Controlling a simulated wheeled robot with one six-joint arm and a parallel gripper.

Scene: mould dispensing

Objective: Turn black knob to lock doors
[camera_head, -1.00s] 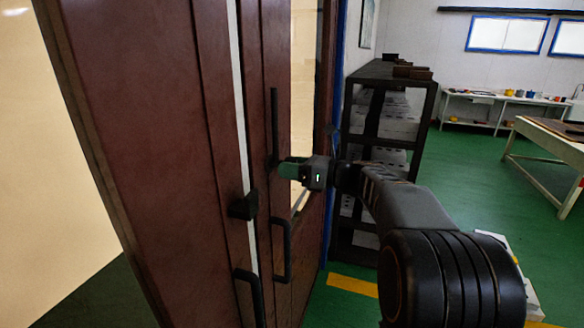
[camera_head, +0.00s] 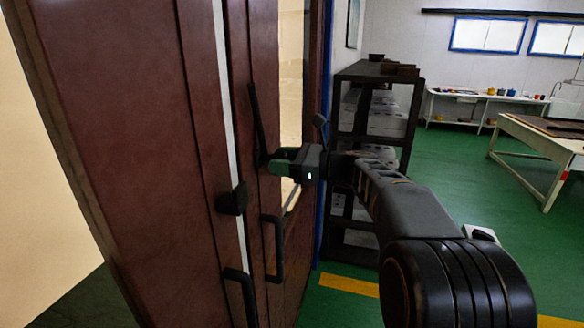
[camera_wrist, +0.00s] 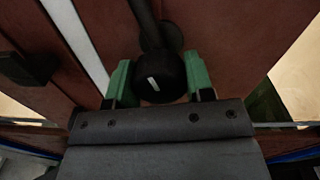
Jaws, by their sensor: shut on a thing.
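The black knob (camera_wrist: 160,78) sits between the green fingers of my gripper (camera_wrist: 160,86) in the wrist view, and the gripper is shut on it. A long thin black bar (camera_head: 258,120) runs up from the knob along the right door and leans to the left; its lower part also shows in the wrist view (camera_wrist: 147,22). In the head view, my gripper (camera_head: 284,163) is at the right door panel, and its fingers hide the knob. The brown-red left door (camera_head: 125,130) and right door (camera_head: 265,60) stand side by side with a pale strip between them.
A black block (camera_head: 232,200) is on the left door, left of and below my gripper. Black pull handles, right (camera_head: 278,248) and left (camera_head: 240,294), sit lower down. A dark shelf rack (camera_head: 350,135) stands behind to the right. Green floor lies open beyond.

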